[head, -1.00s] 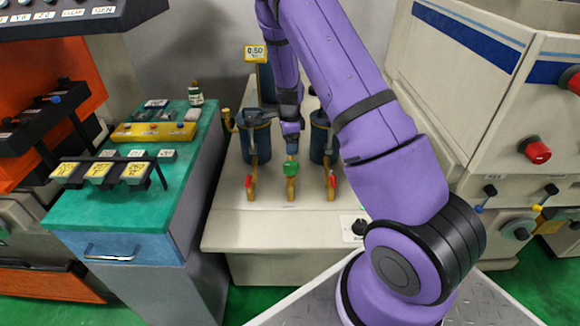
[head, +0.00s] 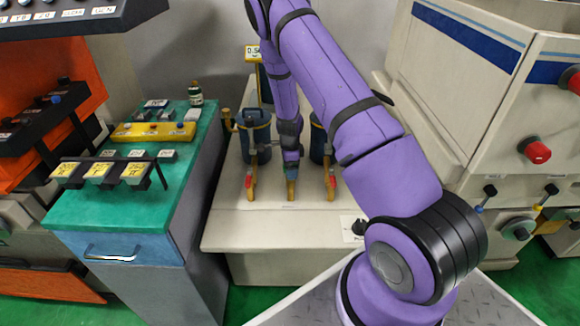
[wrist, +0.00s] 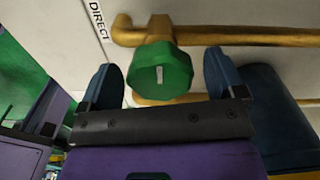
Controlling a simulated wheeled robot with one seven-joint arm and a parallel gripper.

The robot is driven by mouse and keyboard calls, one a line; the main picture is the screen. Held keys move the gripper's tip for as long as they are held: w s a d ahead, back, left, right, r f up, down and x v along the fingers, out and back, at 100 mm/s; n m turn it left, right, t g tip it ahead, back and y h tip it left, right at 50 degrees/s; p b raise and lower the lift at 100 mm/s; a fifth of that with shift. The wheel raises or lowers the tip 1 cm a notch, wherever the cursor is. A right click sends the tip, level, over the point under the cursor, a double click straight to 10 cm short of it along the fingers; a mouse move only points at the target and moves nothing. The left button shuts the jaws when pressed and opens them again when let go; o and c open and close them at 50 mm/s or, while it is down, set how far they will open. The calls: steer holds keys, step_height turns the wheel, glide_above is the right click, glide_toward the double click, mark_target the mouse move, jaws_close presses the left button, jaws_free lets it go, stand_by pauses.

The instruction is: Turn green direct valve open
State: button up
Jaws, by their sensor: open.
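The green direct valve (wrist: 160,70) is a faceted knob with a short white mark on its face, on a brass pipe (wrist: 240,36). In the wrist view it sits between the two fingers of my open gripper (wrist: 161,83), with gaps on both sides. A DIRECT label (wrist: 98,20) is on the pale surface beside it. In the head view my gripper (head: 290,163) is over the middle brass pipe (head: 291,190) and hides most of the green knob.
Red-handled valves stand on the left (head: 250,182) and right (head: 332,182) pipes. Blue canisters (head: 257,140) stand behind. A green-topped bench (head: 80,215) is at left, and a machine with a red knob (head: 537,150) is at right.

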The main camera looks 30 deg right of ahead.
steer(key=c, duration=0.9)
steer(key=shift+c, duration=0.2)
steer(key=shift+n, duration=0.4)
steer(key=n, duration=0.4)
steer(key=shift+s+n, duration=0.1)
steer(key=shift+n, duration=0.2)
steer(key=n, duration=0.4)
steer(key=shift+n, duration=0.3)
steer(key=n, duration=0.7)
steer(key=shift+d, duration=0.1)
steer(key=n, duration=0.6)
steer(key=shift+n, duration=0.4)
